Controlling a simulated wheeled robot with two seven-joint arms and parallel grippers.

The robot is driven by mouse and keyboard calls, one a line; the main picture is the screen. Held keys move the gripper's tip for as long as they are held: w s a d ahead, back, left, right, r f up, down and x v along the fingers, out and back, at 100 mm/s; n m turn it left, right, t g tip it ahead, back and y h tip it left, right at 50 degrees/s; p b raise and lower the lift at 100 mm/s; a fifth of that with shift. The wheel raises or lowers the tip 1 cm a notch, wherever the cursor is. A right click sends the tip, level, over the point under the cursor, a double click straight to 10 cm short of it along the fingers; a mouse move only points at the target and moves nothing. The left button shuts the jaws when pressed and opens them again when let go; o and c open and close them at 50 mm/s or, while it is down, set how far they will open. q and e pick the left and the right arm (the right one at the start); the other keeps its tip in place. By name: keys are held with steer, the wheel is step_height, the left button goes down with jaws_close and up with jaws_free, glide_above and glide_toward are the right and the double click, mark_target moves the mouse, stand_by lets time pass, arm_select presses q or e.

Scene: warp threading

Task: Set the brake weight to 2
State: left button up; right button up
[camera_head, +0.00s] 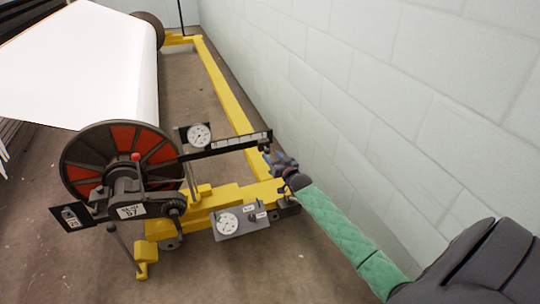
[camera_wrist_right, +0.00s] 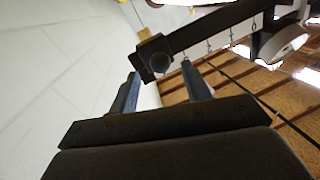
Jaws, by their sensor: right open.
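The brake lever (camera_head: 225,143) is a dark bar with a pale marked scale, running right from the beam's brake. Its scale figures are too small to read. In the right wrist view the bar (camera_wrist_right: 215,27) crosses the top, with a dark block with a round knob (camera_wrist_right: 154,58) at its end, apparently the brake weight. My right gripper (camera_head: 277,160) is just below the lever's right end in the head view. Its two fingers (camera_wrist_right: 161,78) are apart in the wrist view, below and around the block; contact cannot be told. My left gripper is out of view.
A dial gauge (camera_head: 199,135) stands above the lever. A second dial (camera_head: 228,223) sits on a grey panel below. The beam flange (camera_head: 84,147) is black and red, beside white sheet (camera_head: 95,65). The yellow frame (camera_head: 226,90) runs near the pale block wall (camera_head: 400,80).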

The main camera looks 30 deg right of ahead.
mark_target(265, 148)
steer(key=shift+w, duration=1.25)
jaws_close()
